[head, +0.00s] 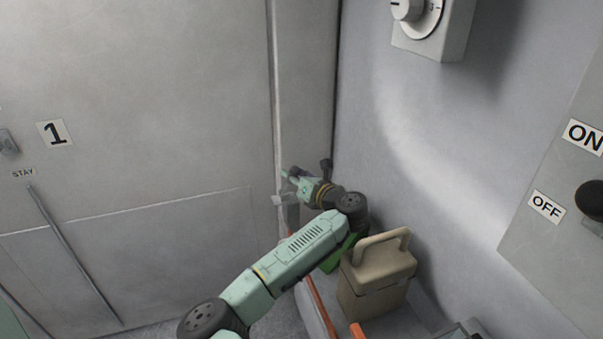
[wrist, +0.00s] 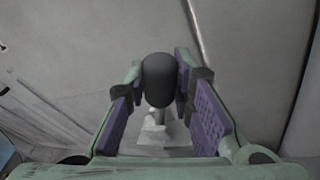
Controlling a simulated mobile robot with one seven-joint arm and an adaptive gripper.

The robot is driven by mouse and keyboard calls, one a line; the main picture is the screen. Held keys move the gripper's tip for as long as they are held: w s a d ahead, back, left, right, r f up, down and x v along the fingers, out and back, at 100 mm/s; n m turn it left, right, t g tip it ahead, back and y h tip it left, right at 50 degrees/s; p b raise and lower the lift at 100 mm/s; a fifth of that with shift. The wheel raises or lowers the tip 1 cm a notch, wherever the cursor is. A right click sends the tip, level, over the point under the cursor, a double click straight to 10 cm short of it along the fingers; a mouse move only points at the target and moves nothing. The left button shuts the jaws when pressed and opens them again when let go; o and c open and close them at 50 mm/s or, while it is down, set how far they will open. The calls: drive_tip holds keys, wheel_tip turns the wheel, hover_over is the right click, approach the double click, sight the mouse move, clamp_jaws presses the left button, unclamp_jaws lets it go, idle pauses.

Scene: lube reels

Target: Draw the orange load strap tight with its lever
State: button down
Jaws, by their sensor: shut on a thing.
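My gripper (head: 287,186) is at the far end of my arm, close to the corner post. In the wrist view, its two purple-padded fingers (wrist: 160,84) are closed on either side of a dark rounded knob (wrist: 159,80), which I take to be the lever's grip. A short pale stem and a light plate (wrist: 160,132) show below the knob. In the head view my gripper hides the knob. A narrow orange band (head: 318,303), perhaps the strap, runs below my forearm, which covers part of it. How tight it is cannot be told.
A beige canister with a handle (head: 376,276) stands right of my forearm, with a green object (head: 338,254) beside it. A grey wall panel marked 1 (head: 140,120) fills the left. A dial box (head: 434,25) and an ON/OFF switch panel (head: 560,205) are on the right wall.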

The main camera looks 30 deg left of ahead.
drive_tip(key=shift+w+d+f+m+y+p, duration=0.25)
drive_tip(key=shift+w+d+m+y+p, duration=0.1)
drive_tip(key=shift+m, duration=0.55)
drive_tip(key=c, duration=1.4)
unclamp_jaws()
drive_tip(key=shift+o, duration=0.2)
wheel_tip(320, 180, up, 10)
drive_tip(key=shift+f, duration=0.1)
drive_tip(key=shift+c, duration=0.5)
